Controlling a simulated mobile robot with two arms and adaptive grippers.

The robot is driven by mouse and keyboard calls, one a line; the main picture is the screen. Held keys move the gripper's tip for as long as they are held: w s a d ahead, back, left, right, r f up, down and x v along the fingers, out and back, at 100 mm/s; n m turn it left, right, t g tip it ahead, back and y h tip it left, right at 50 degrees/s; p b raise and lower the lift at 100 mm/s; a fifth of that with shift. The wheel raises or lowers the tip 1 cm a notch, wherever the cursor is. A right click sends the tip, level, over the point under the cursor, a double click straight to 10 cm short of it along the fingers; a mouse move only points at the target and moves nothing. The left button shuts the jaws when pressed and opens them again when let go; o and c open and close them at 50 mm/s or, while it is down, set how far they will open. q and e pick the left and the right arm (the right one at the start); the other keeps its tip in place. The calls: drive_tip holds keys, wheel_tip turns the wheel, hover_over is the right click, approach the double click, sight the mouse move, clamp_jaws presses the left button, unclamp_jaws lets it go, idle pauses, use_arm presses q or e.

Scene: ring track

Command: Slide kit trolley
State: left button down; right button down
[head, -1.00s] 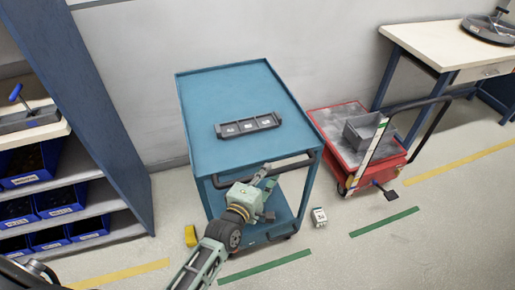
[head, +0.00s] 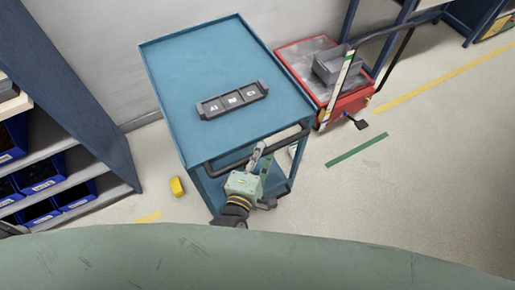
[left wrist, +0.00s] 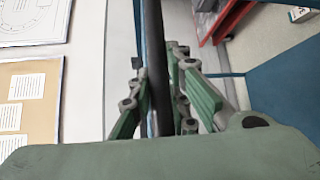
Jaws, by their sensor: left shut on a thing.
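The blue kit trolley (head: 180,80) stands in the middle of the head view, with a dark bar handle (head: 222,164) along its near side. My left gripper (head: 258,160) is at this handle. In the left wrist view the dark bar (left wrist: 160,90) runs between the green fingers of my left gripper (left wrist: 160,85), which are shut on it. A grey tray (head: 232,99) with three labelled compartments lies on the trolley top. My right gripper is out of view.
A red cart (head: 345,108) with a grey bin (head: 338,68) stands close to the trolley's right. Blue shelving (head: 75,80) is at the left, a wall behind. Open floor extends at the right.

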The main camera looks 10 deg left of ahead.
use_arm(q)
drive_tip(key=c, duration=1.7)
unclamp_jaws()
drive_tip(key=shift+o, duration=0.2)
drive_tip(key=v, duration=1.2)
drive_tip(key=shift+f, duration=0.1)
